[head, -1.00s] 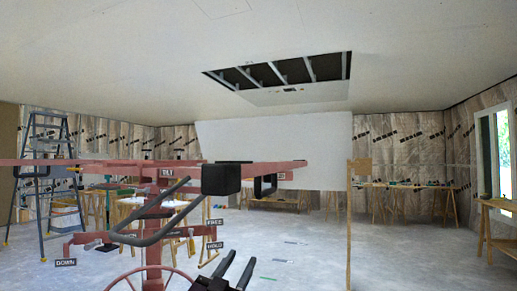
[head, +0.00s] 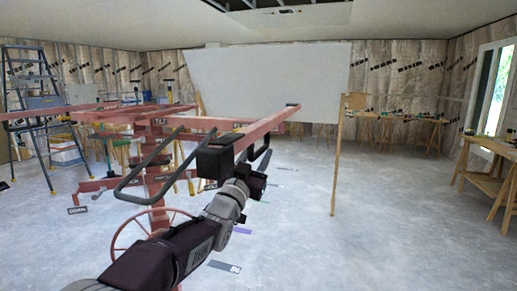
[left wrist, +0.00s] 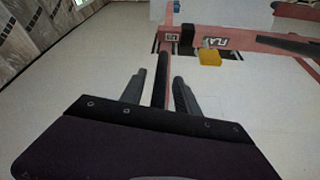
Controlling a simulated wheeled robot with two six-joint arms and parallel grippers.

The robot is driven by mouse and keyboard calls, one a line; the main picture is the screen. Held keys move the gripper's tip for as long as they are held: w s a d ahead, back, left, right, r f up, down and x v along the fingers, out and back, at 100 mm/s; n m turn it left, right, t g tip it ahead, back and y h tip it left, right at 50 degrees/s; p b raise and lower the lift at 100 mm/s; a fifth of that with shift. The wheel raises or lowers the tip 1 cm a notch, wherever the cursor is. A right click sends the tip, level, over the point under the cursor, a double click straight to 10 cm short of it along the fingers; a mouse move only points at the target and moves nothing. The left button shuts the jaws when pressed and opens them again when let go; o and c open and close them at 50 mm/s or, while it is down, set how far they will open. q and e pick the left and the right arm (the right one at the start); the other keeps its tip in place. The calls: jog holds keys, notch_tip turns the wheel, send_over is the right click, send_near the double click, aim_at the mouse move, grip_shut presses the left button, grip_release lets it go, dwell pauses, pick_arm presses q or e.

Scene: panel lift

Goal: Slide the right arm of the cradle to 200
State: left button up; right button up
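The red panel lift stands at the left in the head view, with its cradle (head: 180,123) on top. The cradle's right arm (head: 270,124) reaches away to the right and carries a black end block (head: 215,158) and a dark handle loop (head: 266,148). My left gripper (head: 257,179) is just below and right of the block, close to the loop. In the left wrist view its fingers (left wrist: 159,78) are apart, with a dark and red bar (left wrist: 162,65) between them. I cannot tell whether they touch it. A small number label (left wrist: 173,37) is hard to read. My right gripper is out of view.
A white panel (head: 270,80) stands behind the lift, beside a wooden post (head: 337,150). A blue-grey ladder (head: 30,100) is at the left, a wooden workbench (head: 490,155) at the right. A yellow block (left wrist: 210,58) shows beside the FLAT label.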

pick_arm(q)
jog(key=shift+w+d+r, duration=0.1)
jog(key=shift+w, duration=0.15)
grip_shut()
dwell(1.4)
